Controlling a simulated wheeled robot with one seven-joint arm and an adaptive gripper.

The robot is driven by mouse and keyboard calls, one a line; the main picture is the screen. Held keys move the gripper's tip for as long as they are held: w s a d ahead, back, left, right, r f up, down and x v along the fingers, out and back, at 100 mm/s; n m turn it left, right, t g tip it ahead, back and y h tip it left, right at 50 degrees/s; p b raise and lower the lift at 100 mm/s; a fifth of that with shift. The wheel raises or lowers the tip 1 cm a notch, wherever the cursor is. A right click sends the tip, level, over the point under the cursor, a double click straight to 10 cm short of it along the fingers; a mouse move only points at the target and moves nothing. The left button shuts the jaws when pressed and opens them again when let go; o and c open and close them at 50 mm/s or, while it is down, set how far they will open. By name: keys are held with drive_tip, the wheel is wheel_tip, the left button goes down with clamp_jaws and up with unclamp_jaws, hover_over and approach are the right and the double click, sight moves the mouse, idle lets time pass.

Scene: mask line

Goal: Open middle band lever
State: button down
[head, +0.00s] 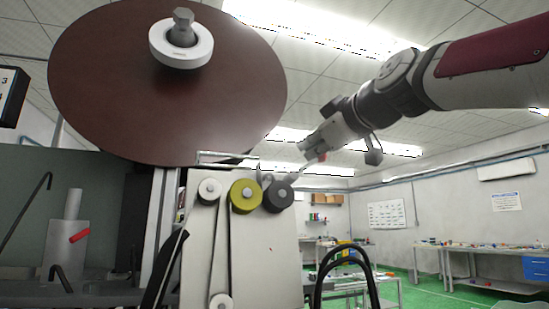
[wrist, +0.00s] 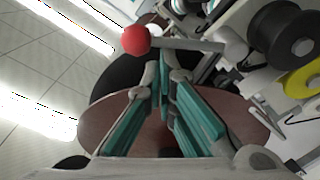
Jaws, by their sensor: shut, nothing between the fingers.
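The lever has a red ball knob (wrist: 136,40) and a grey rod that runs right to a light pivot in the wrist view. In the head view the small red knob (head: 322,157) shows by my gripper (head: 311,154), above and right of the black roller. My gripper (wrist: 165,72) is shut with nothing in it. In the wrist view its fingertips lie just below the rod, right of the knob. I cannot tell whether they touch the rod.
A large brown disc (head: 140,100) stands at upper left. White, yellow (head: 245,196) and black (head: 278,196) rollers sit on the light machine panel below it. A separate red handle (head: 80,236) is at far left. Open room lies right of the machine, with workbenches behind.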

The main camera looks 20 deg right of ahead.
drive_tip(key=a+r+p, duration=0.1)
drive_tip(key=w+a+r+p, duration=0.1)
drive_tip(key=r, duration=0.1)
drive_tip(key=shift+p, duration=0.3)
drive_tip(key=s, duration=0.9)
drive_tip(key=shift+s+d+r, duration=0.25)
drive_tip(key=shift+s+r, duration=0.05)
drive_tip(key=shift+r, duration=0.1)
drive_tip(key=s+a+f+m+g+p, duration=0.2)
drive_tip(key=s+f, duration=0.5)
drive_tip(key=f, duration=0.6)
drive_tip(key=s+a+f+m+g+h+p, duration=0.1)
drive_tip(key=s+f+m+g+p, duration=0.3)
drive_tip(key=f, duration=0.8)
drive_tip(key=s+a+f+m+g+p, duration=0.2)
drive_tip(key=s+f+g+p, duration=0.3)
drive_tip(key=s+f, duration=0.6)
wheel_tip(320, 180, down, 3)
drive_tip(key=shift+a+r+m+g, duration=0.15)
drive_tip(key=shift+a+m+g, duration=0.2)
drive_tip(key=shift+g, duration=0.55)
